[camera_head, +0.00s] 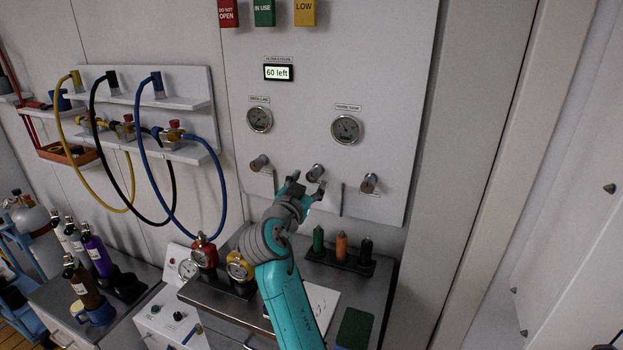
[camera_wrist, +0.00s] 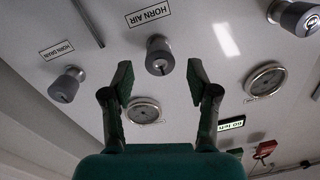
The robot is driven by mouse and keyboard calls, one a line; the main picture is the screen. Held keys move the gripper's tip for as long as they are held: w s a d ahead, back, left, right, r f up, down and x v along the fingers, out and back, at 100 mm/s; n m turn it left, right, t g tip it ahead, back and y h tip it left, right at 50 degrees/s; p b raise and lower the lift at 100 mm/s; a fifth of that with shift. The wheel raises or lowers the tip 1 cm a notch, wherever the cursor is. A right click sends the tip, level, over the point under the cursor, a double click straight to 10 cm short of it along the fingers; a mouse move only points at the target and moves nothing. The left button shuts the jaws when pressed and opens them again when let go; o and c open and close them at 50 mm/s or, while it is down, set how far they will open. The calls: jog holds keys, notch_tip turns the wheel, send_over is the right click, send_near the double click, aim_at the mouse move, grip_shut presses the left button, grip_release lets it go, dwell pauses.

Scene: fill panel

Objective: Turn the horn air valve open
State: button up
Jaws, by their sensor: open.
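The horn air valve is the middle grey knob (camera_head: 315,172) of a row of three on the pale wall panel (camera_head: 395,80). In the wrist view this knob (camera_wrist: 160,55) stands beside an upside-down "HORN AIR" label (camera_wrist: 148,13). My gripper (camera_head: 307,185) is at the knob, just below it in the head view. In the wrist view my gripper (camera_wrist: 158,82) is open, with one finger on each side of the knob's line. The knob shows between and beyond the fingertips, with no visible contact. Whether the valve is open or shut cannot be told.
A horn drain knob (camera_wrist: 67,85) and another knob (camera_head: 259,162) flank it. Two gauges (camera_head: 259,120) (camera_head: 346,129) sit above. A thin bar (camera_head: 342,197) lies close to the right. Bottles (camera_head: 341,246) stand on the bench below. Hoses (camera_head: 213,180) hang left.

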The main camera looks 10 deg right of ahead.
aim_at(314, 175)
jog(key=shift+x, duration=1.45)
grip_shut()
